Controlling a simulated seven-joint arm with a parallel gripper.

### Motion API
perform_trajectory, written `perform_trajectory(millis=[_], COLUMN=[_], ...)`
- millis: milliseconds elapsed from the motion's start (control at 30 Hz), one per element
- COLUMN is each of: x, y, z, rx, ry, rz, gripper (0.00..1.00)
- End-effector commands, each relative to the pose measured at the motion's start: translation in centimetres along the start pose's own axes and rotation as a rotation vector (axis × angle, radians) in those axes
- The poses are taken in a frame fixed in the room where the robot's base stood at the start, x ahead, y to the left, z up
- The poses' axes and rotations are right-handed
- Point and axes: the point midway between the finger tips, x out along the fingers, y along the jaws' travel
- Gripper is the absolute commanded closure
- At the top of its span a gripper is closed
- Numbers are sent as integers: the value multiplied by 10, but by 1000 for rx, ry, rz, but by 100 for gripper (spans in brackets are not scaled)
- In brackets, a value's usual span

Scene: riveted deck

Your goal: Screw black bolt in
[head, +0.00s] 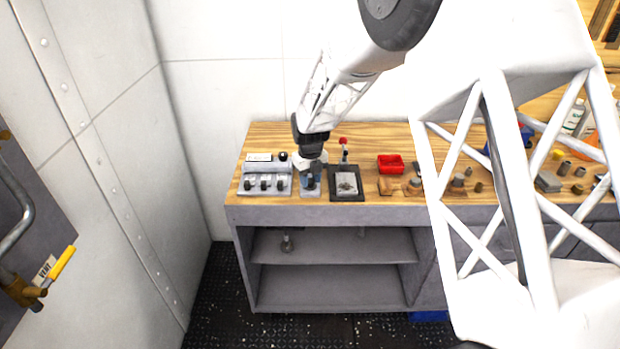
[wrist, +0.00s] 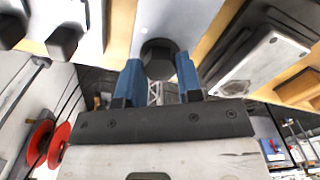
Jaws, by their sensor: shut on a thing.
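The black bolt (wrist: 160,58) has a dark hexagonal head and shows between my blue fingertips in the wrist view. Its head sits against a pale grey plate (wrist: 178,18). In the head view the bolt (head: 310,183) is a small dark shape low under the gripper, on a small grey block (head: 311,191) on the bench. My gripper (head: 311,172) points down over it, and its two fingers (wrist: 159,74) are shut on the bolt head. The bolt's shank and its hole are hidden, so I cannot tell how deep it sits.
Left of the gripper stands a grey panel (head: 265,184) with several dark knobs. Close on the right are a black-framed tray (head: 347,196) and a red-knobbed lever (head: 343,142). A red bin (head: 390,165) and several small parts lie farther right on the wooden bench (head: 400,135).

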Motion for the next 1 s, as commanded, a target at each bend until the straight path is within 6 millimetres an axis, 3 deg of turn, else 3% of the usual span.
perform_trajectory(millis=[100, 133, 300, 667, 1000], x=[-4, -4, -2, -3, -32], y=[-1, -1, 0, 0, 0], z=[2, 2, 1, 0, 0], rx=[0, -1, -1, -1, -1], ry=[-6, -5, -3, -1, -3], rz=[-2, -1, -1, 0, -1], gripper=[91, 65, 41, 41, 41])
